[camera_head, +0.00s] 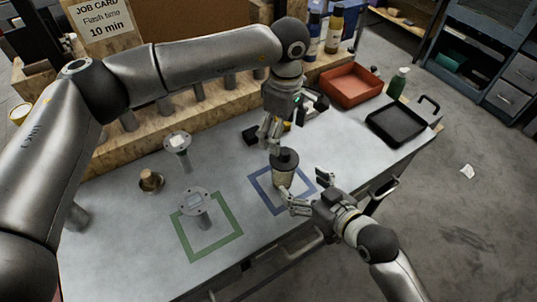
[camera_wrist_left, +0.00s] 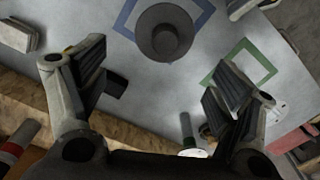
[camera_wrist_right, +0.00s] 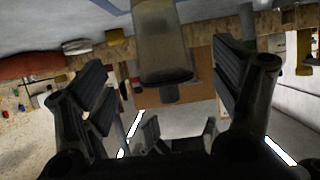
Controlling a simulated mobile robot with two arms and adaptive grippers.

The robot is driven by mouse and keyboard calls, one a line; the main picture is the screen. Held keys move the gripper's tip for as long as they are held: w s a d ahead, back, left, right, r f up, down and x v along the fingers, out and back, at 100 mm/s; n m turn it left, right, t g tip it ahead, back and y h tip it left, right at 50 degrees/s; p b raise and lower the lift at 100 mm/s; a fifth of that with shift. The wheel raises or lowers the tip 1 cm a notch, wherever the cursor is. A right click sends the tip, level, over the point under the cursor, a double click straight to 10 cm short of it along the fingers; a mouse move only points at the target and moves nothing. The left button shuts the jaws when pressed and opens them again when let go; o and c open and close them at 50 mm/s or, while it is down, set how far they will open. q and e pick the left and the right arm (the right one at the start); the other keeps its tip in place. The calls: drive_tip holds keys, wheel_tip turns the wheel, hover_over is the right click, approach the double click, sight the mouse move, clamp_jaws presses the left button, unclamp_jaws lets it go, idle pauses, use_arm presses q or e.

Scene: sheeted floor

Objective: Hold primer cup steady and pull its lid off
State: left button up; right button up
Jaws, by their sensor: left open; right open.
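The primer cup (camera_head: 282,177) stands upright inside the blue square on the table, with its dark knobbed lid (camera_head: 285,157) on. The left wrist view shows the lid (camera_wrist_left: 164,32) from above, beyond the fingertips. My left gripper (camera_head: 270,137) is open and empty, pointing down just above and behind the lid. My right gripper (camera_head: 304,188) is open at the cup's front right, its fingers facing the cup. In the right wrist view the pale cup (camera_wrist_right: 160,35) appears upside down between the spread fingers; I cannot tell whether they touch it.
A round-topped metal stand (camera_head: 196,205) is in the green square (camera_head: 218,246). Another stand (camera_head: 178,143) and a brass cup (camera_head: 150,180) are to the left. A red bin (camera_head: 351,84), a black tray (camera_head: 397,121) and a green bottle (camera_head: 398,84) are at the right. The front table edge is near my right gripper.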

sight(291, 176)
use_arm(q)
drive_tip(key=shift+s+d+r, duration=0.25)
drive_tip(key=shift+s+d, duration=0.2)
drive_tip(key=shift+s, duration=0.05)
drive_tip(key=shift+s+d+r, duration=0.1)
drive_tip(key=shift+s+d, duration=0.1)
drive_tip(key=shift+s, duration=0.05)
use_arm(e)
drive_tip(key=shift+w+a+f, duration=0.15)
drive_tip(key=shift+w, duration=0.1)
use_arm(q)
drive_tip(key=shift+w+a, duration=0.35)
use_arm(e)
drive_tip(key=x, duration=0.7)
drive_tip(key=shift+w+a, duration=0.1)
drive_tip(key=shift+w, duration=0.05)
use_arm(q)
drive_tip(key=shift+s+d, duration=0.15)
use_arm(e)
drive_tip(key=shift+w+a+f, duration=0.3)
drive_tip(key=shift+w+a, duration=0.05)
drive_tip(key=shift+w, duration=0.15)
drive_tip(key=shift+w+a+f, duration=0.1)
drive_tip(key=shift+w, duration=0.05)
drive_tip(key=shift+c, duration=0.2)
